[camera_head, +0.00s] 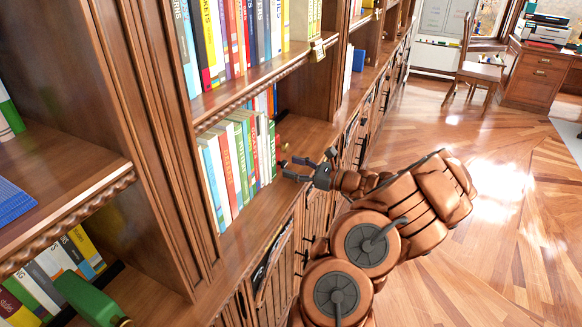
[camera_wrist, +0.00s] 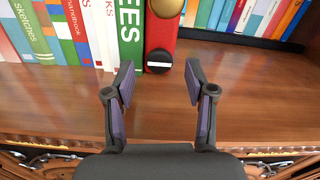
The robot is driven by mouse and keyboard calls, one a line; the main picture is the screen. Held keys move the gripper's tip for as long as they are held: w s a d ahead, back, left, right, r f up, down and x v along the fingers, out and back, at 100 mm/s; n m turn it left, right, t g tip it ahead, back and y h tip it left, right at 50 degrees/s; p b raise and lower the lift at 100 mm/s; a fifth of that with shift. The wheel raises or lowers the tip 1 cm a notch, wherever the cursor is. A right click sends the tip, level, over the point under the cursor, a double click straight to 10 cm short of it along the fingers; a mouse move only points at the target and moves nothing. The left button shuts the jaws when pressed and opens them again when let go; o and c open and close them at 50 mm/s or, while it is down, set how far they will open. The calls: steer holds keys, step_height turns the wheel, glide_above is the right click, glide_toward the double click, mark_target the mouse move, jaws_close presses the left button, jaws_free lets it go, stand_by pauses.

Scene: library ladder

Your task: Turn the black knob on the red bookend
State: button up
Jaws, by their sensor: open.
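The red bookend (camera_wrist: 164,32) stands at the end of the row of books in the wrist view, beside a green book. The black knob (camera_wrist: 158,61) is low on its front face and has a white band across it. A brass round knob (camera_wrist: 166,7) sits higher on the same bookend, cut by the top edge. My gripper (camera_wrist: 159,76) is open and empty, its two fingers spread just in front of the black knob, one on each side, apart from it. In the head view my gripper (camera_head: 306,160) reaches over the shelf edge by the books.
Upright books (camera_wrist: 75,30) stand left of the bookend, and more books (camera_wrist: 230,15) are to the right at the back. The wooden shelf (camera_wrist: 260,75) is bare in front. Cabinet doors (camera_head: 275,265) with handles lie below. The wooden floor (camera_head: 440,270) is open to the right.

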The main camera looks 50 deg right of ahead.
steer(key=v, duration=1)
steer(key=shift+s, duration=0.35)
steer(key=shift+d, duration=0.1)
